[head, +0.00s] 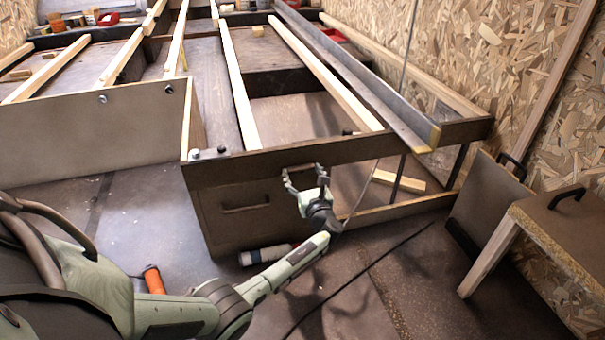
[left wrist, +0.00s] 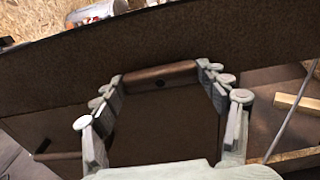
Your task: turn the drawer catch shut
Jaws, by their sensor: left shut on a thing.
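The drawer catch (left wrist: 158,74) is a short brown bar with a dark screw or hole near its middle. In the left wrist view it lies nearly level, along the lower part of the dark rail (left wrist: 190,42). My left gripper (head: 305,170) is at the rail in the head view. In the left wrist view my left gripper (left wrist: 160,82) has a fingertip at each end of the catch and is shut on it. The drawer front (head: 228,228) with its dark handle (head: 245,204) is left of the gripper. The drawer looks closed. My right gripper is not in view.
An orange cylinder (head: 154,280) is nearer my arm. A dark cable (head: 350,280) crosses the floor. A small wooden-edged bench (head: 560,225) stands at the right.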

